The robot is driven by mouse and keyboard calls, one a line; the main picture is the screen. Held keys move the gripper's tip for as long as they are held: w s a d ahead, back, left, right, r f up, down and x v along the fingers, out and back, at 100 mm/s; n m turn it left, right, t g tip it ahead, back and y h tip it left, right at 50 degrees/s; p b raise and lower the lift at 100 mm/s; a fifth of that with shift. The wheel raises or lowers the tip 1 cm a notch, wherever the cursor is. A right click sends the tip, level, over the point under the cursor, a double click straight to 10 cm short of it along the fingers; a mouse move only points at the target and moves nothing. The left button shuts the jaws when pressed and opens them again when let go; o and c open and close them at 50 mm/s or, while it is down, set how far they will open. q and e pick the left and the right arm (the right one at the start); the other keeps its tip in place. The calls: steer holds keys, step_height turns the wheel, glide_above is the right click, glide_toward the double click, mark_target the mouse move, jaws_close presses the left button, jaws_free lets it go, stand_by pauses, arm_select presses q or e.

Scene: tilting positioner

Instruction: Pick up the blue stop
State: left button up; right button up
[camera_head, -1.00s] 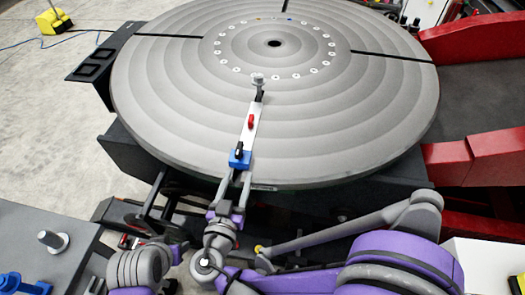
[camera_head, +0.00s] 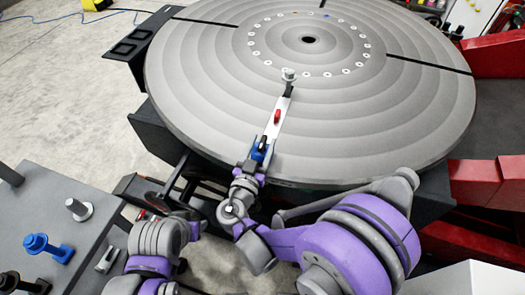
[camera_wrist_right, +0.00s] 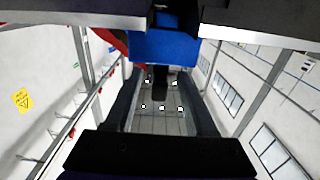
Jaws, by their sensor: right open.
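The blue stop (camera_head: 258,155) is a small blue block with a black part on top. It sits at the near end of a pale bar (camera_head: 271,131) that lies on the grey round turntable (camera_head: 400,110). My right gripper (camera_head: 260,158) is at the stop, with its fingers on either side of it. It is open. In the right wrist view the blue stop (camera_wrist_right: 150,48) shows between the two grey fingers at the top; whether they touch it I cannot tell. My left gripper is not in view.
A red piece (camera_head: 277,116) and a dark clamp with a grey top (camera_head: 289,75) stand farther along the bar. Red frame parts (camera_head: 485,183) stand at the right.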

steer(key=shift+w+d, duration=0.15)
steer(key=shift+w, duration=0.2)
jaws_close()
stand_by(1.2)
